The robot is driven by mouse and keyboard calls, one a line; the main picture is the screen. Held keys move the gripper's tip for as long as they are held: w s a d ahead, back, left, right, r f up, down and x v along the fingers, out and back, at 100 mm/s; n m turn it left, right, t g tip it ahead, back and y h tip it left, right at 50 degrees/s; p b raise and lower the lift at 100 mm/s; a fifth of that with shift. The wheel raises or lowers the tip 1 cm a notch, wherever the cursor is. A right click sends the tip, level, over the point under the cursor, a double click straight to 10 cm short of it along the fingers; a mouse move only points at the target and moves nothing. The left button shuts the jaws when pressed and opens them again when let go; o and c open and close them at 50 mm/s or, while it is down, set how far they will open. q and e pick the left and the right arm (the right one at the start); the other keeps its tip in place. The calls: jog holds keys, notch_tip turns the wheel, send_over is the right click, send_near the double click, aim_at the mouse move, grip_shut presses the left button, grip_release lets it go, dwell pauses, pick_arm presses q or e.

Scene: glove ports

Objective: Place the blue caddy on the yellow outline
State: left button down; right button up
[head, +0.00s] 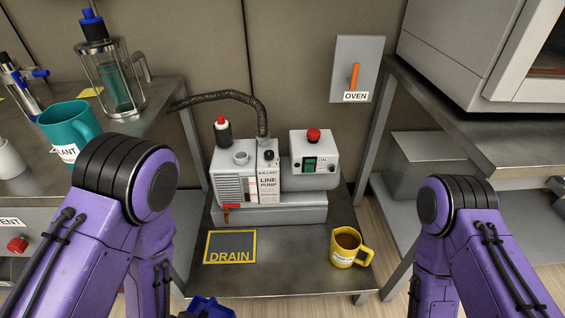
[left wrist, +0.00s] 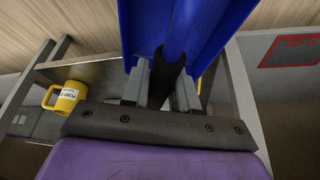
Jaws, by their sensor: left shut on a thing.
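The blue caddy (head: 208,307) shows only as a small piece at the bottom edge of the head view, in front of the low table. In the left wrist view the caddy (left wrist: 205,20) fills the top middle. My left gripper (left wrist: 162,85) is shut on a narrow part of it between the two grey fingers. The yellow outline (head: 230,257), marked DRAIN, is a rectangle on the front left of the low table and is empty. The caddy is nearer to me than the outline. My right arm is in the head view, but its gripper is hidden.
A yellow mug (head: 345,248) with brown liquid stands right of the outline, also seen in the left wrist view (left wrist: 63,98). A line pump (head: 268,180) stands behind the outline. Benches flank the low table; a teal mug (head: 70,128) is on the left one (head: 150,125).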

pick_arm(q)
jog(key=w+r+n+y, duration=0.1)
jog(key=w+r+n, duration=0.3)
jog(key=w, duration=1)
jog(key=w+d+r, duration=0.2)
jog(key=w+r, duration=1.1)
jog(key=r, duration=0.5)
jog(key=d+p+v, duration=0.1)
jog(key=p+v, duration=2)
jog(key=shift+r+y+p, duration=0.15)
jog(key=shift+y+p, duration=0.15)
jog(key=shift+p, duration=0.05)
jog(key=shift+s+a, duration=0.1)
